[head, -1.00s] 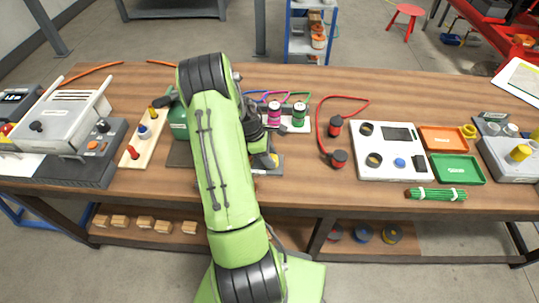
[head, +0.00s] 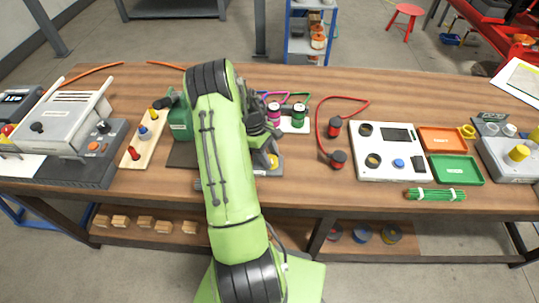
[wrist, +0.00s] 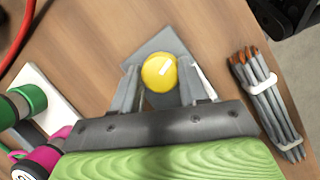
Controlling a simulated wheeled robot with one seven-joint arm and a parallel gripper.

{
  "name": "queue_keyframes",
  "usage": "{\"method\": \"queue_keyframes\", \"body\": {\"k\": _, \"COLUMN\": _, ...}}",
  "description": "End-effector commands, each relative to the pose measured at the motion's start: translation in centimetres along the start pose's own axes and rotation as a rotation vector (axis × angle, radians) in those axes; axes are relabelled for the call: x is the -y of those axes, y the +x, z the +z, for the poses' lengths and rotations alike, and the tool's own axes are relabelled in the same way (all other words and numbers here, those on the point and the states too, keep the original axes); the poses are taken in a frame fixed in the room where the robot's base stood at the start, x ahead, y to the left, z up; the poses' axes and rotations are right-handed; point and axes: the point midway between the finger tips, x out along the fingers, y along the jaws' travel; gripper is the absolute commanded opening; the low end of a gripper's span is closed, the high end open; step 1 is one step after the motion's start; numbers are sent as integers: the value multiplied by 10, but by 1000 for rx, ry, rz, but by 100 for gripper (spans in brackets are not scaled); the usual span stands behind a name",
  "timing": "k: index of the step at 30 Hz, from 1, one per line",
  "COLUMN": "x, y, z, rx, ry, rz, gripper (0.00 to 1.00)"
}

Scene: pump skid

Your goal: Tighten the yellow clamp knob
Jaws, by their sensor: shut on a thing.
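The yellow clamp knob (wrist: 159,72) is round and shiny. In the wrist view it sits between the two fingers of my gripper (wrist: 160,85), which is shut on it. A grey plate (wrist: 150,46) lies under the knob on the wooden bench. In the head view a bit of the yellow knob (head: 274,161) shows just right of my green arm. The arm hides most of the clamp and my fingertips there.
A bundle of grey rods (wrist: 266,98) with white ties lies right of my gripper in the wrist view. Green and magenta spools (head: 298,115) stand behind the clamp. A white panel (head: 390,170) and trays are farther right; a green box (head: 181,125) is left.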

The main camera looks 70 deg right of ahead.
Motion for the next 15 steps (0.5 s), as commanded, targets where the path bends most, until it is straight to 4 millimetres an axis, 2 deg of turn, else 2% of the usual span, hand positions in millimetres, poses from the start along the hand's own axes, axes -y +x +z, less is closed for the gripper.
{"method": "queue_keyframes", "body": {"k": 15, "x": -4, "y": 0, "z": 1, "rx": -3, "ry": 454, "rz": -186, "gripper": 13}}
